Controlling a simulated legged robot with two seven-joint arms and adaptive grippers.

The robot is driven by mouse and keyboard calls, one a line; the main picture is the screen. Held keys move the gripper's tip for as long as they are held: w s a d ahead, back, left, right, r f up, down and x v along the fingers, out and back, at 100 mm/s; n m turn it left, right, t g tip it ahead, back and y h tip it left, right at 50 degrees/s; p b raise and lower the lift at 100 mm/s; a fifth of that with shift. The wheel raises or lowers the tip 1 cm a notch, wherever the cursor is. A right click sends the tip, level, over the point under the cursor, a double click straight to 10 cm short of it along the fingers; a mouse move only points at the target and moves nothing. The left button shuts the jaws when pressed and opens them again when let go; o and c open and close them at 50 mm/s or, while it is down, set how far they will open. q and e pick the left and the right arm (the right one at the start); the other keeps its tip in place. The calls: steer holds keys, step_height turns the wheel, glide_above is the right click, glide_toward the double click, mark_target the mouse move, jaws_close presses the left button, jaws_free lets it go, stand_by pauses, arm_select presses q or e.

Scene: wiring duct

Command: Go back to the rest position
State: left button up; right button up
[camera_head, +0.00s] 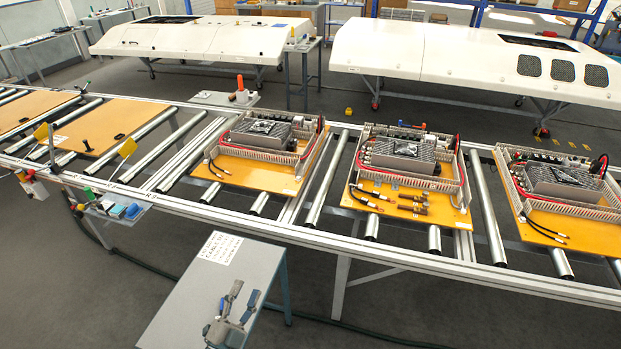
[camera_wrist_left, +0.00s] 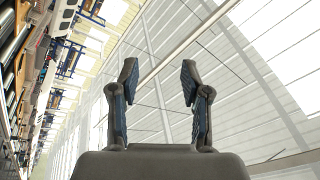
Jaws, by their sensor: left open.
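My left gripper (camera_head: 234,305) shows low in the head view, in front of a small grey side table, with its fingers apart and nothing between them. In the left wrist view the same gripper (camera_wrist_left: 158,85) is open and empty, its two blue-padded fingers facing each other against the ceiling and wall panels. It is clear of the conveyor and touches nothing that I can see. My right gripper is not in view. The wiring duct units sit on the conveyor: a left board (camera_head: 205,172), a middle board (camera_head: 455,216) and a right board (camera_head: 600,236).
The roller conveyor (camera_head: 320,235) runs across the view beyond the gripper. The grey side table (camera_head: 180,318) carries a printed sheet (camera_head: 220,247). A small tool shelf (camera_head: 118,212) hangs on the conveyor's near rail. White covers (camera_head: 190,40) stand on wheeled frames behind. The floor at lower right is clear.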

arm_select(q)
steer(key=s+a+f+n+g+y, duration=0.35)
steer(key=a+f+n+y, duration=0.2)
steer(key=f, duration=0.25)
steer(key=s+a+f+n+g+y, duration=0.2)
steer(key=a+f+n+g+y, duration=0.2)
steer(key=f+n, duration=0.25)
steer(key=s+d+f+g+h, duration=0.1)
steer(key=s+d+f+g, duration=0.1)
steer(key=s+f+g, duration=0.5)
steer(key=s+d+f+g+h, duration=0.1)
steer(key=s+d+f+g, duration=0.15)
steer(key=s+f, duration=0.5)
steer(key=s+f+g, duration=0.1)
steer(key=s+f, duration=0.1)
steer(key=f, duration=1.1)
steer(key=s+f, duration=0.3)
steer(key=f, duration=0.9)
steer(key=s+a+f+g, duration=0.1)
steer(key=s+a+f, duration=0.2)
steer(key=s+f, duration=1.1)
steer(key=shift+s+a+f, duration=0.15)
steer(key=shift+s, duration=0.95)
